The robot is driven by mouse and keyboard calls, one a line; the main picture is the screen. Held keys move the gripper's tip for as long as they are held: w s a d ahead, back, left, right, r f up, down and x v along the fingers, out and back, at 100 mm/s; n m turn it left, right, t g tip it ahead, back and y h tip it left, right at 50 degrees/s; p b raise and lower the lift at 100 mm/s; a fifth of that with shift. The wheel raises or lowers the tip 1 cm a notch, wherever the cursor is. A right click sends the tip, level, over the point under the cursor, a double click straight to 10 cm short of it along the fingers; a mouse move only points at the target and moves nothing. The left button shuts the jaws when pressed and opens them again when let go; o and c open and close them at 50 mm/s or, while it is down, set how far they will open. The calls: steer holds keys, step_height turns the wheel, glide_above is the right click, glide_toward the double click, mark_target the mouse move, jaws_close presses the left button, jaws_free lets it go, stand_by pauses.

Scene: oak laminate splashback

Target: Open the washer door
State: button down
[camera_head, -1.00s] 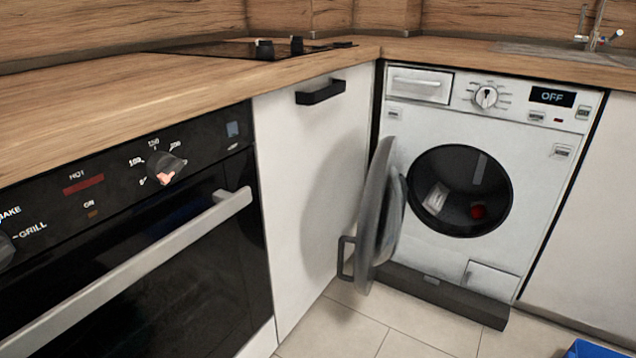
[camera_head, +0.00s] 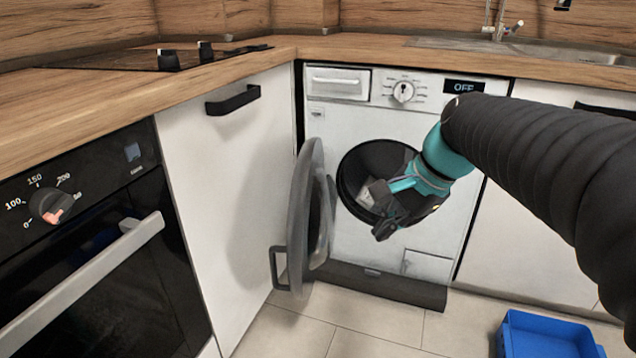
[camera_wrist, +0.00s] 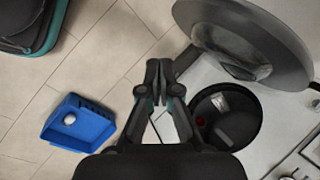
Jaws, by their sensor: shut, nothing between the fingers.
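The washer (camera_head: 340,118) stands under the counter in the corner with its display reading OFF. Its round grey door (camera_head: 304,205) is swung wide open to the left, and its dark handle (camera_head: 279,268) is at the lower left edge. The door also shows at the top right of the wrist view (camera_wrist: 245,40). The open drum (camera_head: 362,165) holds a pale item and, in the wrist view, a small red item (camera_wrist: 200,122). My gripper (camera_head: 384,228) is in front of the drum opening, right of the door and apart from it. Its fingertips (camera_wrist: 153,85) are together and empty.
A blue bin (camera_head: 545,340) stands on the floor at lower right, with a small pale round item (camera_wrist: 69,118) inside in the wrist view. The oven handle (camera_head: 90,280) juts out at left. Floor tiles (camera_head: 375,325) before the washer are clear.

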steer(key=w+r+m+g+y, duration=0.1)
steer(key=w+r+m+y, duration=0.25)
steer(key=w+m, duration=0.75)
steer(key=n+y+b, duration=0.1)
steer(key=n+b, duration=0.1)
steer(key=n, duration=0.1)
glide_toward(305, 204)
steer(key=shift+g, duration=0.3)
steer(key=a+f, duration=0.1)
steer(key=w+a+f, duration=0.1)
steer(key=f, duration=0.1)
steer(key=a+f, duration=0.1)
steer(key=f, duration=0.1)
steer(key=shift+w+a+f, duration=0.1)
steer(key=shift+w, duration=0.1)
steer(key=shift+a, duration=0.5)
